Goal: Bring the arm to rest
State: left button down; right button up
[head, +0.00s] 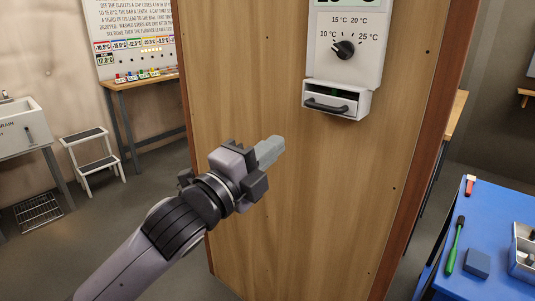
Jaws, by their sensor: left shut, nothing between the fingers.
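My left gripper (270,150) reaches in from the lower left and is shut and empty in front of the wooden panel (325,200). Its fingertips point up and to the right, below and left of the heater control unit (348,45). The unit is white, with a black dial knob (344,49) among temperature marks. Under the dial, a small drawer (337,101) with a dark handle stands partly out, and something green shows inside it. The gripper appears apart from the drawer. My right gripper is not in view.
At the left are a step stool (93,160), a sink (22,130) and a wooden bench (150,82). Floor between is clear.

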pick_arm(q)
jog(key=s+a+f+n+g+y, duration=0.1)
jog(key=s+a+f+n+y, duration=0.2)
jog(key=f, duration=0.5)
jog(key=a+f+n, duration=0.2)
jog(key=f+n, duration=0.4)
jog(key=f, duration=0.2)
jog(key=s+a+f+n+g+y, duration=0.1)
jog(key=s+a+f+n+y, duration=0.2)
jog(key=f, duration=0.5)
jog(key=s+a+f+n+g+y, duration=0.1)
jog(key=s+a+f+n, duration=0.3)
jog(key=s+f, duration=0.4)
jog(key=s+a+f+n+g+y, duration=0.2)
jog(key=s+a+f+n, duration=0.3)
jog(key=s+f, duration=0.4)
notch_tip(320, 180, down, 3)
jog(key=shift+s+r+n+g, duration=0.15)
jog(key=shift+n+g, duration=0.35)
jog(key=shift+n, duration=0.3)
jog(key=shift+d, duration=0.15)
